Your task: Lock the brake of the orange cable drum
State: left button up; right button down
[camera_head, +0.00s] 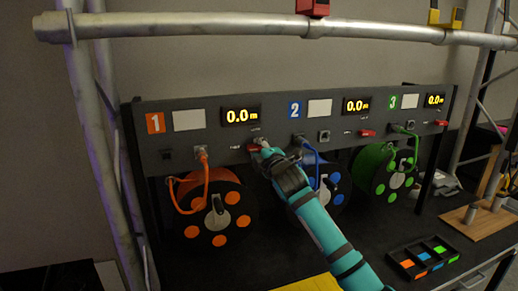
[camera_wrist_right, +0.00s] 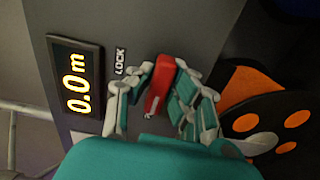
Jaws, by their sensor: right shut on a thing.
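The orange cable drum (camera_head: 228,219), with orange discs and an orange cable, hangs under panel number 1 at the left in the head view. Part of it shows at the right of the wrist view (camera_wrist_right: 268,125). Its red brake lever (camera_head: 252,148) is on the panel below the 0.0 m display. My right gripper (camera_head: 266,151) is at this lever. In the wrist view, its fingers (camera_wrist_right: 160,97) are shut on the red lever (camera_wrist_right: 159,84) from both sides. The LOCK label (camera_wrist_right: 120,61) is beside the lever; another label is mostly hidden. My left gripper is not in view.
A blue drum (camera_head: 322,187) and a green drum (camera_head: 384,172) hang to the right, with red levers of their own above. A tray of coloured pieces (camera_head: 396,267) lies on the black bench. A truss tube (camera_head: 200,26) runs across the top.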

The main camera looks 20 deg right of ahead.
jog(key=shift+m, duration=0.4)
jog(key=m, duration=0.3)
jog(key=shift+m+p, duration=0.35)
jog(key=shift+m, duration=0.05)
jog(key=m, duration=0.4)
jog(key=shift+f, duration=0.1)
jog(key=m+p, duration=0.1)
jog(key=m, duration=0.4)
jog(key=shift+m+p, duration=0.4)
jog(key=shift+m, duration=1.5)
jog(key=shift+f, duration=0.1)
jog(key=c, duration=1.2)
grip_release()
jog(key=shift+c, duration=0.2)
